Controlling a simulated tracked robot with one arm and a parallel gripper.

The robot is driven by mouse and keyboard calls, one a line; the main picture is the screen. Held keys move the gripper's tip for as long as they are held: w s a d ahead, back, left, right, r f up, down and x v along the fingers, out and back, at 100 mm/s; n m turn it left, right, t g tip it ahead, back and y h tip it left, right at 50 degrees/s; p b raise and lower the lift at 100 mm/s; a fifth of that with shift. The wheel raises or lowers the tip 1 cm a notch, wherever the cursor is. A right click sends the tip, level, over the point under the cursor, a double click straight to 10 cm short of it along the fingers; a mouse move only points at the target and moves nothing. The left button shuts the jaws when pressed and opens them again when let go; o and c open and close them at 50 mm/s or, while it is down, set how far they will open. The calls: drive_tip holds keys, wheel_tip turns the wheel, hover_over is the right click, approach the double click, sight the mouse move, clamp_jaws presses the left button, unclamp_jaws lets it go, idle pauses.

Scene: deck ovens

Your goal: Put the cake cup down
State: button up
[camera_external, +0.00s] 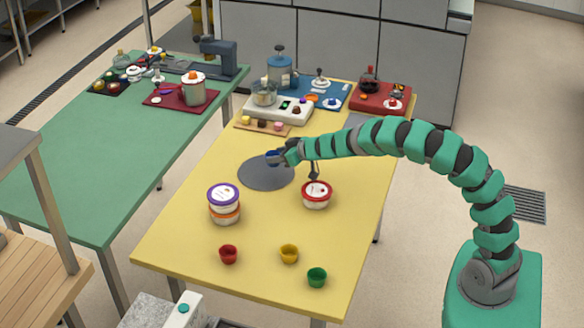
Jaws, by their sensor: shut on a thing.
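My gripper (279,157) reaches in from the right over the yellow table (205,245). It is shut on a small dark blue cake cup (272,155), which the fingers partly hide. The cup is at the far part of a round grey mat (264,180) on the table. I cannot tell whether the cup touches the mat or is held just above it. Three other cups stand near the table's front edge: red (228,254), yellow (289,254) and green (317,277).
Stacked tubs (224,205) stand front-left of the mat, and a red-lidded tub (316,195) front-right. A scale (279,107), a wooden board (262,127), a blue mat (334,95) and a red tray (380,97) fill the back. The table's left front is clear.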

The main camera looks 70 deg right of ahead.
drive_tip(key=shift+w+d+f+p, duration=0.15)
drive_tip(key=shift+w+d, duration=0.15)
drive_tip(key=shift+w, duration=0.65)
drive_tip(key=shift+w+d+f+p, duration=0.1)
drive_tip(key=shift+w+d+p, duration=0.15)
drive_tip(key=shift+w, duration=0.7)
drive_tip(key=shift+w+d+f+p, duration=0.1)
drive_tip(key=shift+w+d, duration=0.2)
drive_tip(key=shift+w, duration=0.65)
drive_tip(key=shift+d+f, duration=0.15)
drive_tip(key=shift+f, duration=0.05)
drive_tip(key=shift+f+b, duration=1)
drive_tip(key=shift+f, duration=0.5)
drive_tip(key=o, duration=1)
drive_tip(key=shift+o, duration=0.2)
